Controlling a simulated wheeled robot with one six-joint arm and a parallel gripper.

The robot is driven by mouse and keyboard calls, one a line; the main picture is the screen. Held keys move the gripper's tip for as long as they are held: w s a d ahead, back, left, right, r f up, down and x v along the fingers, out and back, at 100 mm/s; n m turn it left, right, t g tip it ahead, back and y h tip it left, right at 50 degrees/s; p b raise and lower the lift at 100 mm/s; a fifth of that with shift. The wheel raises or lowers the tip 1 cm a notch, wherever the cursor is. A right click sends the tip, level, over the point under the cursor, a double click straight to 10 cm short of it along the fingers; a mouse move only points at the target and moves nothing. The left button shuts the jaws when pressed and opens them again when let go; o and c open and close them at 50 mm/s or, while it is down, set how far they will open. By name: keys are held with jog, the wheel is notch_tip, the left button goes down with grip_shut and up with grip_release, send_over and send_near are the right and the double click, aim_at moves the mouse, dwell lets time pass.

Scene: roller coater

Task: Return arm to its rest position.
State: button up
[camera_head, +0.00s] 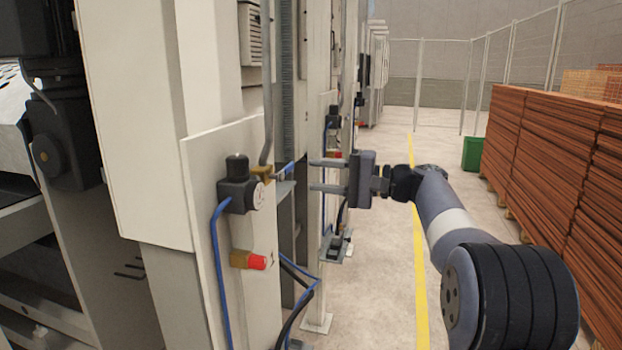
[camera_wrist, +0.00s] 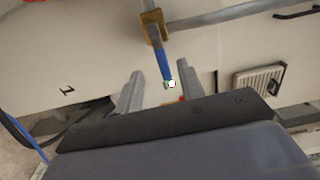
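My gripper (camera_head: 314,175) is at the end of my extended arm, right of the machine's pale panel (camera_head: 200,180). Its two fingers are parallel, apart and empty, pointing left. In the wrist view, my gripper (camera_wrist: 161,72) also shows open, with a finger on each side of a blue lever (camera_wrist: 163,64) on a brass fitting (camera_wrist: 152,26). In the head view, the blue lever (camera_head: 284,170) and brass fitting (camera_head: 261,173) lie left of the fingertips. A gap shows between the fingertips and the lever, and nothing is held.
A black regulator with a gauge (camera_head: 240,186) and a red knob (camera_head: 257,262) stick out from the panel, with blue hoses below. Stacked orange-brown boards (camera_head: 540,150) and a green bin (camera_head: 473,153) stand right. A floor aisle with a yellow line (camera_head: 420,270) runs between.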

aim_at(287, 173)
jog(key=x, duration=1)
jog(key=shift+w+a, duration=0.1)
jog(key=shift+a, duration=0.15)
jog(key=shift+d+p, duration=0.1)
jog(key=shift+p, duration=0.2)
jog(key=shift+d, duration=0.1)
jog(key=v, duration=1)
jog(key=x, duration=1)
jog(key=shift+a, duration=0.3)
jog(key=shift+d+m+p, duration=0.1)
jog(key=shift+m+p, duration=0.4)
jog(key=shift+p, duration=0.1)
jog(key=shift+d+f+m+p, duration=0.1)
jog(key=shift+m+p, duration=0.25)
jog(key=shift+m, duration=0.05)
jog(key=shift+f+m+p, duration=0.3)
jog(key=shift+m+p, duration=0.1)
jog(key=shift+m, duration=0.3)
jog(key=shift+f, duration=0.1)
